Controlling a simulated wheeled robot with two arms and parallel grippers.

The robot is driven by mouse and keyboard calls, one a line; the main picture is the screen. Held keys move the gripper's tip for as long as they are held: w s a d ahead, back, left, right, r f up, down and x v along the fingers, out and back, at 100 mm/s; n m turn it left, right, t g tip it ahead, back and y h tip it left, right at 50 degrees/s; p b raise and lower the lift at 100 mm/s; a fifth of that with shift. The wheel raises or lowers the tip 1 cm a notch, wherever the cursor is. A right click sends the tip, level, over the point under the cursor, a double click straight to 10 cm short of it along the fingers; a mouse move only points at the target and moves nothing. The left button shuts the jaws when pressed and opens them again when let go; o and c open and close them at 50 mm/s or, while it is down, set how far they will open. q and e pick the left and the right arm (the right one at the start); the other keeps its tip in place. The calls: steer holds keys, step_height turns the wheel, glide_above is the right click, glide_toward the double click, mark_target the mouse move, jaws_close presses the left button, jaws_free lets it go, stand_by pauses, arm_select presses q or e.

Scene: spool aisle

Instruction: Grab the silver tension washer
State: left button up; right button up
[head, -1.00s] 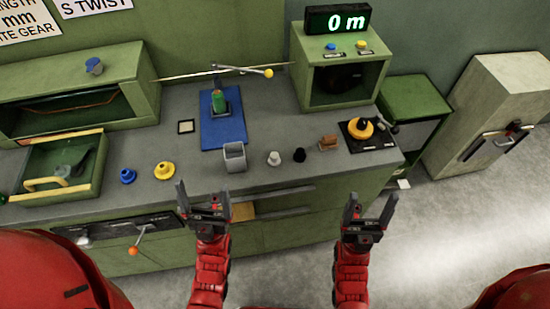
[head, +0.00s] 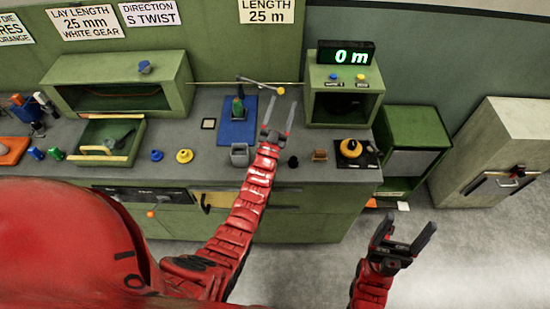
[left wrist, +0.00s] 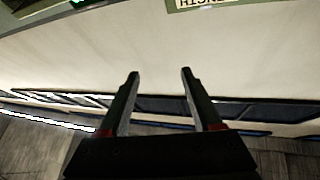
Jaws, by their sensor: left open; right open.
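I cannot make out a silver tension washer now. A small silver piece stood on the bench between the grey box (head: 239,155) and the small black piece (head: 293,161) in the earlier head view; my left arm now covers that spot. My right gripper (head: 410,222) is open and empty, over the floor right of the bench.
The bench holds a blue knob (head: 157,155), a yellow knob (head: 184,156), a brown block (head: 320,155) and a yellow-orange spool (head: 351,148). An open drawer (head: 105,140) is at left. The green housing (head: 344,90) stands at the back.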

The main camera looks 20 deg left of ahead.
arm_select(q)
steer(key=w+a+f+m+g+y, duration=0.1)
steer(key=w+a+f+g, duration=0.1)
steer(key=w+f+g, duration=0.5)
steer(key=w+a+f+g+y, duration=0.1)
steer(key=w+a+f+g, duration=0.2)
steer(key=w+f+g, duration=0.45)
steer(key=s+d+r+m+g+h, duration=0.1)
steer(key=s+r+g, duration=0.4)
steer(key=s, duration=0.4)
steer(key=s+d+r+m+g, duration=0.1)
steer(key=s+r+g, duration=0.3)
steer(key=s, duration=0.5)
steer(key=f+b, duration=1.2)
steer(key=shift+w+d+f, duration=0.1)
steer(key=shift+w+d, duration=0.05)
steer(key=shift+d, duration=0.05)
steer(key=shift+f+p, duration=0.1)
steer(key=shift+p, duration=0.25)
steer(key=f+p, duration=0.1)
steer(key=f, duration=0.1)
steer(key=f+p, duration=0.1)
steer(key=f, duration=0.1)
steer(key=shift+s, duration=0.2)
steer(key=shift+f+p, duration=0.3)
steer(key=shift+f, duration=0.05)
jaws_close()
